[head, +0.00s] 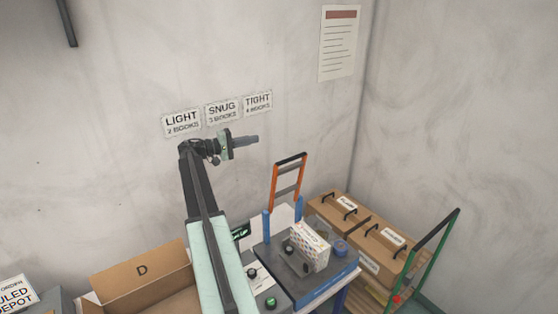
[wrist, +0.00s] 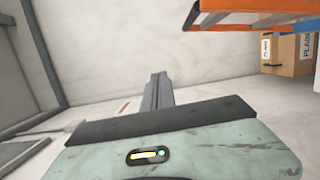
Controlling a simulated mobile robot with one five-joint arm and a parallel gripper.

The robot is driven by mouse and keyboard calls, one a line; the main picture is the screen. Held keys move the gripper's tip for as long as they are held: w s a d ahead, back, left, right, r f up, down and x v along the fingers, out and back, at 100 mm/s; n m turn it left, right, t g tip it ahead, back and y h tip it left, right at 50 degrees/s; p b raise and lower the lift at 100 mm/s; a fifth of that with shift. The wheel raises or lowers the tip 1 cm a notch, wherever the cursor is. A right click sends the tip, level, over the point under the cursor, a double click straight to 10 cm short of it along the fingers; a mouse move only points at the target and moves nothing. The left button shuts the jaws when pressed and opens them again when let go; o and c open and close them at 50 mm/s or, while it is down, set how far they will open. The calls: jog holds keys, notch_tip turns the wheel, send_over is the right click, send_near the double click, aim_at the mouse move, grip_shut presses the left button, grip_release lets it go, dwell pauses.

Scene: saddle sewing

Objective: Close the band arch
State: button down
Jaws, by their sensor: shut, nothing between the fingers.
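The band arch (head: 290,180) is an orange frame with crossbars on blue posts. It stands raised and roughly upright at the back of the dark machine top (head: 325,272). My gripper (head: 256,140) is shut and empty, held in the air to the upper left of the arch in the head view and apart from it. In the wrist view my gripper's fingers (wrist: 158,80) are together with nothing between them. Part of the orange and blue arch (wrist: 245,22) shows there at the upper right.
A white patterned stack (head: 309,246) and a blue roll (head: 341,247) sit on the machine top. Handled cardboard boxes (head: 368,236) stand to the right, near a green rail (head: 432,255). An open box marked D (head: 140,275) is at lower left. Wall signs (head: 222,112) hang behind my arm.

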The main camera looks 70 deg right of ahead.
notch_tip(320, 180, down, 8)
jog(key=b, duration=0.7)
jog(key=s+d, duration=0.5)
jog(key=s, duration=0.6)
jog(key=shift+s, duration=0.35)
jog(key=shift+r, duration=0.1)
